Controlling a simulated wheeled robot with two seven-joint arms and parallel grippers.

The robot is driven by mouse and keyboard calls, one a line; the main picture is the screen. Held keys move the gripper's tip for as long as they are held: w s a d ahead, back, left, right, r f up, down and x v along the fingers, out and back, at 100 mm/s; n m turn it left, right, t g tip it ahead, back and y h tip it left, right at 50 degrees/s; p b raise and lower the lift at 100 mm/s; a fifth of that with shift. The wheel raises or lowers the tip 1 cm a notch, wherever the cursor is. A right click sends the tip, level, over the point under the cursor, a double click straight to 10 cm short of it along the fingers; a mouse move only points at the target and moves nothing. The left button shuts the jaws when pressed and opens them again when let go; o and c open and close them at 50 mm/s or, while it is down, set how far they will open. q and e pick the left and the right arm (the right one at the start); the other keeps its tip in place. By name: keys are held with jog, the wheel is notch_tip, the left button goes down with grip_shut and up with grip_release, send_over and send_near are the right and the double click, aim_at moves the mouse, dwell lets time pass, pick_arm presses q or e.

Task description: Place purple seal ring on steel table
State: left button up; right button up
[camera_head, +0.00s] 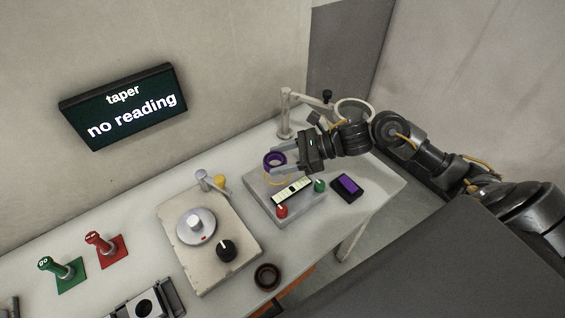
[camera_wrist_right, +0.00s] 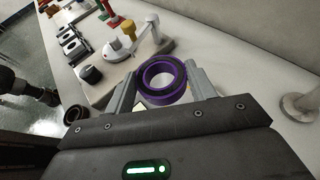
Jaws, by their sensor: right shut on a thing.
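The purple seal ring (camera_head: 274,158) is between the fingers of my right gripper (camera_head: 280,164), which is shut on it. It shows at the fingertips in the wrist view (camera_wrist_right: 162,78), its hole facing up. In the head view it is over the back of a grey box, seemingly held above it. A round steel disc (camera_head: 190,228) on a beige block, left of the ring, looks like the steel table. It is bare of rings. My left gripper is not in view.
The grey box (camera_head: 292,211) carries a pale strip, a red knob and a green knob. A white post (camera_head: 202,181) with a yellow knob stands behind the disc; a black knob (camera_head: 226,250) is in front. A brown ring (camera_head: 267,277) lies on the bench. The screen (camera_head: 124,106) reads "taper no reading".

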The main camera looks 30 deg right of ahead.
aim_at(282, 160)
jog(key=shift+w+d+f, duration=0.35)
jog(key=shift+w+f, duration=0.15)
jog(key=shift+f, duration=0.15)
jog(key=shift+w+d+f, duration=0.3)
jog(key=shift+w+f, duration=0.15)
jog(key=shift+f, duration=0.2)
jog(key=shift+w+f+p, duration=0.1)
jog(key=shift+f+p, duration=0.25)
jog(key=shift+p, duration=0.25)
notch_tip(282, 160, down, 2)
jog(key=shift+d+f+p, duration=0.1)
jog(key=shift+p, duration=0.4)
jog(key=shift+f, duration=0.2)
jog(key=shift+f, duration=0.1)
jog(key=shift+f+b, duration=0.6)
jog(key=shift+b, duration=0.6)
